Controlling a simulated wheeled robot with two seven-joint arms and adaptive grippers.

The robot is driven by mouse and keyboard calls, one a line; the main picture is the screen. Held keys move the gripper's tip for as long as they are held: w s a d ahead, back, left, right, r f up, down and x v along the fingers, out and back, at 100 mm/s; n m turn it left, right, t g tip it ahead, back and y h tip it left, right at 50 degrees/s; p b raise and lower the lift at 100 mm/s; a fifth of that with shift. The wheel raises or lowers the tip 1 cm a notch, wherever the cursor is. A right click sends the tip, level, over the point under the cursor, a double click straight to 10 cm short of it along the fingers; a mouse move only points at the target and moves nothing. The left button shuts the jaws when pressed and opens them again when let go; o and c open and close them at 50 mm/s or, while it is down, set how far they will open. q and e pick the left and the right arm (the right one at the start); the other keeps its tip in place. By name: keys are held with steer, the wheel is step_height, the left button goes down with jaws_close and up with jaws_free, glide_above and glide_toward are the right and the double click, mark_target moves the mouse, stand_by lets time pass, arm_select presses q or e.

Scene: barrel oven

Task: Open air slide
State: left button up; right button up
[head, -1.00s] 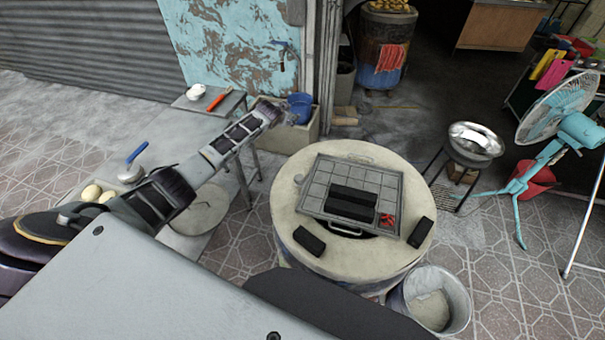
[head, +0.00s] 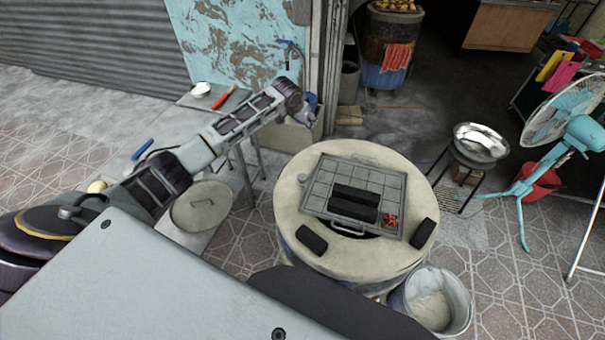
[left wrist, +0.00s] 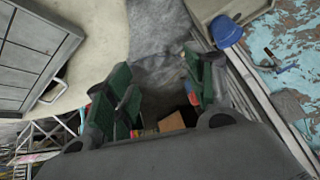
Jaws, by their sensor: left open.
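The barrel oven (head: 290,215) stands in the middle of the head view, with a pale round top. A square metal grate (head: 320,185) with a front handle lies on it. The oven's pale rim (left wrist: 105,35) and the grate (left wrist: 30,60) show at the left of the left wrist view. I cannot make out an air slide in either view. My left gripper (head: 304,114) is behind the oven's far side in the head view, apart from it. In the left wrist view its green-padded fingers (left wrist: 163,92) are spread, with nothing between them. My right gripper is not in view.
Black blocks (head: 353,203) lie on the grate and oven top. A bucket (head: 440,300) stands in front, a metal bowl (head: 481,142) on a stand and a fan (head: 560,115) at right. A grey table (head: 190,130) is at left. A blue bucket (left wrist: 227,31) is near my left gripper.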

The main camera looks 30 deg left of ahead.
arm_select(q)
steer(key=s+d+r+g, duration=0.3)
steer(key=s+d, duration=0.3)
steer(key=s, duration=0.3)
step_height(320, 180, up, 3)
steer(key=m+g, duration=0.2)
steer(key=g, duration=0.2)
glide_above(302, 177)
steer(key=shift+w+p, duration=0.15)
steer(key=shift+p, duration=0.15)
steer(key=shift+f, duration=0.15)
steer(key=shift+f+p, duration=0.45)
steer(key=shift+f, duration=6.4)
steer(key=shift+c, duration=0.3)
jaws_close()
